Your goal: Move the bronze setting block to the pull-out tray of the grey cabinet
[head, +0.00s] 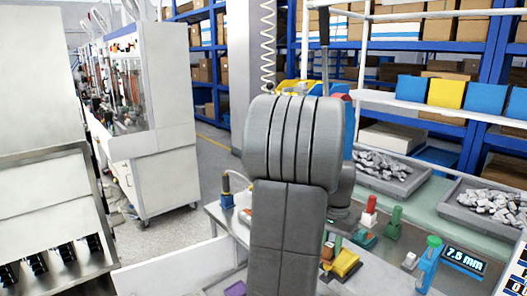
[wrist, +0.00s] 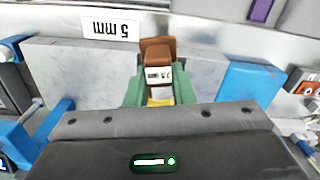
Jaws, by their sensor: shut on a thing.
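My gripper (wrist: 159,88) shows in the wrist view, with green fingers on both sides of a brown, bronze-looking block (wrist: 157,50). The fingers are shut on this block, which has a pale marked face towards the camera. Its lower part is hidden by the gripper body. In the head view my own arm stands in the middle and hides the gripper and block. A grey-white cabinet (head: 35,75) stands at the left edge.
In the head view the bench holds red and green blocks (head: 392,224), a "7.5 mm" display (head: 465,258) and grey bins (head: 388,182).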

